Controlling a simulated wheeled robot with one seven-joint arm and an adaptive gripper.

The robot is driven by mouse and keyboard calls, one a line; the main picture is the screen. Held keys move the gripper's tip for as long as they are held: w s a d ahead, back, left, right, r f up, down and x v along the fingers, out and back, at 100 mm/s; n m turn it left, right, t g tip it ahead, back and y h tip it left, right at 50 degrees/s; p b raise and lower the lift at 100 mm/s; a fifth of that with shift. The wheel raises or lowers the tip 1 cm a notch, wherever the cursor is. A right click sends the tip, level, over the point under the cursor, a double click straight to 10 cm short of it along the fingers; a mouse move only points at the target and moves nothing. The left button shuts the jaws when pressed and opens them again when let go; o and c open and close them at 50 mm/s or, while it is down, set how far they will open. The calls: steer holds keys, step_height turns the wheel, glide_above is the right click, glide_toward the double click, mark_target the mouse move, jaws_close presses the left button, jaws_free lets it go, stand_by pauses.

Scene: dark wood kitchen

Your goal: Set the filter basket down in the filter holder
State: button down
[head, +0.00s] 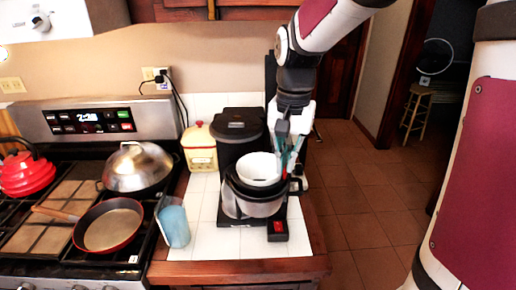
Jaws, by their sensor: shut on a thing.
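The filter basket (257,170), a white round bowl shape, sits above the coffee maker with its opening up. My gripper (286,158) reaches down from above right and is shut on its right rim. The black filter holder (236,188) shows as a dark ring around and below the basket. Whether the basket touches the holder's inside cannot be told, since its lower part is hidden. A metal carafe (250,209) with a black handle stands beneath, on the coffee maker's black base.
The coffee maker's dark tower (239,127) stands behind. A yellow canister (199,148) and a blue glass (173,224) are to the left, then the stove with a frying pan (110,229) and a domed lid (138,166). The white-tiled counter (202,243) is clear in front; its right edge is near.

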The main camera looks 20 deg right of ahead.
steer(key=shift+f, duration=0.85)
steer(key=c, duration=1.8)
jaws_free()
step_height(320, 180, up, 12)
steer(key=b, duration=0.2)
steer(key=s+a+f+n+t, duration=0.2)
steer(key=s+n, duration=0.2)
steer(key=s, duration=0.3)
steer(key=s+a+f+n+t, duration=0.2)
steer(key=s+n+t, duration=0.1)
steer(key=s, duration=0.4)
steer(key=shift+s+a+f+n, duration=0.15)
steer(key=shift+s+a+n, duration=0.2)
steer(key=shift+n, duration=0.25)
